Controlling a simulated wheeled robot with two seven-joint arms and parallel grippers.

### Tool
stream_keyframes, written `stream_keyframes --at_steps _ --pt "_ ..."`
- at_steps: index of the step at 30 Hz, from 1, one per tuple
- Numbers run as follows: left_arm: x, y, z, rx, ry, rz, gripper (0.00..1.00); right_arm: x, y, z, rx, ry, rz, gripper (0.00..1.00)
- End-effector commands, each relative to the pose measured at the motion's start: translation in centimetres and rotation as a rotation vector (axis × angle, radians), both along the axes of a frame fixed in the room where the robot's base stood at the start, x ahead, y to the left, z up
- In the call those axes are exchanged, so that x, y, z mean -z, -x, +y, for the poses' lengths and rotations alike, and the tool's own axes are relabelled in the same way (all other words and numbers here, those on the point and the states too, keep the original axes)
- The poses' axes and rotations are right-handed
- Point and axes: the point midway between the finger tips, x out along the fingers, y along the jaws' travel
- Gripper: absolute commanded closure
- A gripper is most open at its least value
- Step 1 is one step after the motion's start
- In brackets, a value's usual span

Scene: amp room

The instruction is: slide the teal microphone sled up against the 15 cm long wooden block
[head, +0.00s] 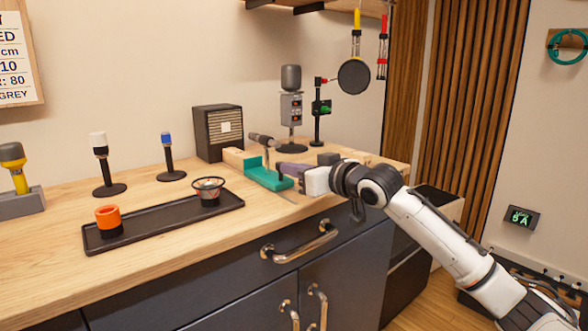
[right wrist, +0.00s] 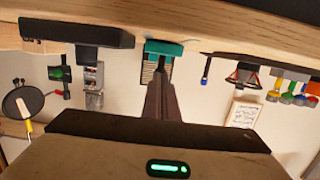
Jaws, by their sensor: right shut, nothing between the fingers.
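The teal microphone sled (head: 268,180) lies on the counter and carries a small dark microphone (head: 261,139) on a stand. A pale wooden block (head: 233,157) is directly behind it, at its far left end; I cannot tell whether they touch. My right gripper (head: 284,170) is shut and empty, its fingertips close to the sled's right side; contact is unclear. In the right wrist view, which is upside down, the sled (right wrist: 178,48) shows beyond the shut fingertips (right wrist: 160,75), and the block behind it is hidden. My left gripper is not in view.
A black tray (head: 150,227) holds an orange-black ring and a small cup. A dark block (head: 328,158) and another wooden piece (head: 357,156) lie right of the sled. A speaker box (head: 218,132) and a large grey microphone (head: 291,78) stand behind.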

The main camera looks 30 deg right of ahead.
Motion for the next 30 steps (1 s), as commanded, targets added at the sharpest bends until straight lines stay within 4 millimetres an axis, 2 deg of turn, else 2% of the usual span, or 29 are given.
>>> stream_keyframes --at_steps 1,8,21,30 --pt "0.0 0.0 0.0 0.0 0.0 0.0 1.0 -0.6 0.2 -0.1 0.001 -0.002 -0.013 1.0" --pt "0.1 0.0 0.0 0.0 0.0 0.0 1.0 -1.0 2.5 -0.3 0.002 0.002 -0.009 1.0" --pt "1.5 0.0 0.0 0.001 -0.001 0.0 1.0 -1.9 6.5 -0.7 0.002 0.0 -0.005 1.0" --pt "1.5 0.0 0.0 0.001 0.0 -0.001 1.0 -2.2 7.0 -0.6 0.001 -0.001 -0.005 1.0"
